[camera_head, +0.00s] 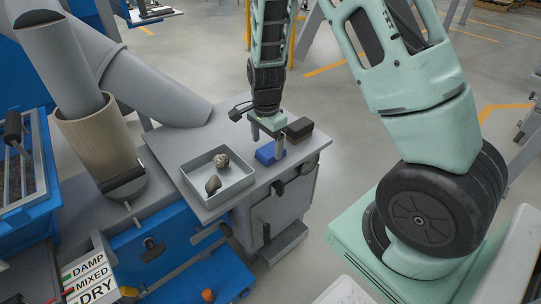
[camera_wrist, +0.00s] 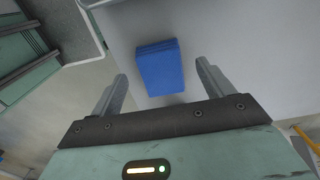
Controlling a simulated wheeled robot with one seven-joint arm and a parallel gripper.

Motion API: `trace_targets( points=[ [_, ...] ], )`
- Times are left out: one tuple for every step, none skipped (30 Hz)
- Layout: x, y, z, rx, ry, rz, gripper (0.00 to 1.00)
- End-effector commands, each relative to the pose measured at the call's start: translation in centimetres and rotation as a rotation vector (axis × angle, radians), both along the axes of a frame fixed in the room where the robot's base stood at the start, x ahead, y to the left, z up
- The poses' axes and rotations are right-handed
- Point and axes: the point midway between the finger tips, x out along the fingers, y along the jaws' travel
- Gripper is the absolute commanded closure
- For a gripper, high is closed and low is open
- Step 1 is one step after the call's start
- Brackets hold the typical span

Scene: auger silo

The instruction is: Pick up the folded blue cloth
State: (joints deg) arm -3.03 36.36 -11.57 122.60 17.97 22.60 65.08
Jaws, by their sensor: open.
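The folded blue cloth (camera_head: 267,154) lies on the grey cabinet top, to the right of the tray. In the wrist view the cloth (camera_wrist: 160,67) is a blue block with stacked folds at its far edge. My gripper (camera_head: 281,146) is over the cabinet top, right by the cloth. In the wrist view my gripper (camera_wrist: 160,78) is open, with one finger on each side of the cloth's near end. I see gaps between the fingers and the cloth. Whether the fingertips are level with the cloth is hard to tell.
A grey tray (camera_head: 196,202) with two brown lumps stands left of the cloth. A dark brown block (camera_head: 299,129) sits close behind my gripper on the right. A wide tan-collared pipe (camera_head: 100,140) rises at left. Bare cabinet top (camera_head: 235,138) lies behind the tray.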

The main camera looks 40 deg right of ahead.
Motion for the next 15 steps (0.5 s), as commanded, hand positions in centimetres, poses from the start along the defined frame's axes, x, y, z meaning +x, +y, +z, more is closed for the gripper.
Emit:
trace_targets(
  points=[
    [-0.1,0.0,-1.3,0.001,0.003,0.0,0.2],
    [0.0,0.0,-1.7,0.001,0.003,0.0,0.2],
    [0.0,0.0,-2.2,0.0,0.002,0.0,0.2],
    [0.0,0.0,-2.4,0.0,0.002,0.0,0.2],
    [0.0,0.0,-2.6,0.001,0.001,0.0,0.2],
    [0.0,0.0,-2.7,0.001,0.001,0.0,0.2],
    [0.0,0.0,-2.7,0.001,0.0,0.0,0.2],
    [0.0,0.0,-2.7,0.001,0.0,0.0,0.2],
    [0.0,0.0,-2.6,0.001,-0.001,0.0,0.2],
    [0.0,0.0,-2.6,0.001,-0.001,0.0,0.2],
    [0.0,0.0,-2.6,0.001,0.0,0.0,0.2],
    [0.0,0.0,-2.6,0.0,0.0,0.001,0.23],
    [0.0,0.0,-2.6,0.0,0.0,0.001,0.31],
    [0.0,0.0,-2.6,0.0,0.0,0.001,0.39],
    [0.0,0.0,-2.6,0.0,0.0,0.001,0.51]
  ],
)
